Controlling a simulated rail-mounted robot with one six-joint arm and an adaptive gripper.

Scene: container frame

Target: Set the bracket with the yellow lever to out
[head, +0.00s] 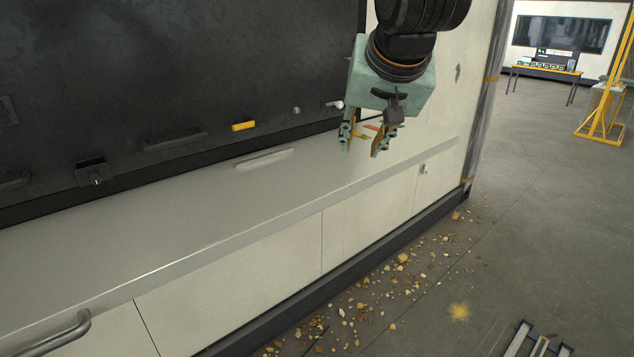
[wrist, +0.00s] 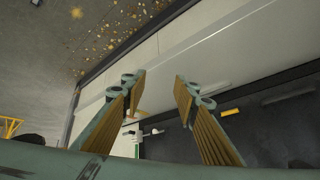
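The yellow lever (head: 243,126) is a short yellow bar low on the dark panel, left of my gripper in the head view. It also shows as a small yellow bar right of the fingers in the wrist view (wrist: 231,112). Its bracket is too dark and small to make out, so I cannot tell its setting. My gripper (head: 362,146) is above the right part of the grey ledge, apart from the lever. Its two ribbed fingers are spread with nothing between them; they also show in the wrist view (wrist: 160,88).
The grey ledge (head: 190,205) runs below the dark panel (head: 190,60). A long dark handle (head: 175,140), a dark knob block (head: 95,174) and a white-tipped knob (head: 335,105) are on the panel. Small orange and green pieces show behind my fingers. Rubble (head: 400,270) litters the floor.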

